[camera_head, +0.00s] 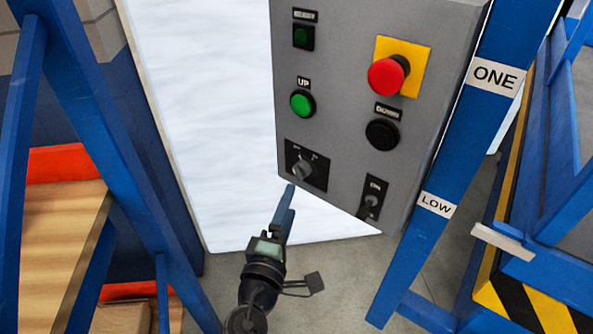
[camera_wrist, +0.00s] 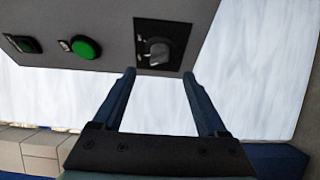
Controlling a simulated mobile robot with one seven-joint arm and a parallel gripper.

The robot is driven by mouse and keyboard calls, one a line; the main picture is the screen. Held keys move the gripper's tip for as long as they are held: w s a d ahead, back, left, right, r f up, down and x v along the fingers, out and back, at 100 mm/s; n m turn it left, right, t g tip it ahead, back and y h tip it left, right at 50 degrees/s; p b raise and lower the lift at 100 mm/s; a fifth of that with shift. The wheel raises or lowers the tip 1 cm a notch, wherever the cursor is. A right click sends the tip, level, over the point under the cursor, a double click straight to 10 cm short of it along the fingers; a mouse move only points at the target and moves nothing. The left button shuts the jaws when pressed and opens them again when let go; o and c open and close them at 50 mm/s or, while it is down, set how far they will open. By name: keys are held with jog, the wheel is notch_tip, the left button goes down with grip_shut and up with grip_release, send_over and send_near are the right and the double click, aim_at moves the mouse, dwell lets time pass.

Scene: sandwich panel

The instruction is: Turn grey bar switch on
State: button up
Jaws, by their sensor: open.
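The grey bar switch (camera_head: 302,171) is a grey knob on a black square plate at the lower left of the grey control panel (camera_head: 340,125). It also shows in the wrist view (camera_wrist: 158,50), near the top middle. My gripper (camera_head: 288,196) is just below the switch in the head view, its blue fingers pointing up at the panel. In the wrist view my gripper (camera_wrist: 159,74) is open, with one finger on each side of the switch's plate and nothing between them. I cannot tell whether a fingertip touches the panel. The marks on the plate are too small to read.
A green button (camera_head: 302,103), a red button on yellow (camera_head: 388,76), a black button (camera_head: 382,134) and a small lower switch (camera_head: 370,204) share the panel. A blue post (camera_head: 460,130) stands right, and a blue frame with wooden shelves (camera_head: 60,230) left.

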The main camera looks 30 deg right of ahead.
aim_at(300, 175)
jog(key=x, duration=0.9)
grip_shut()
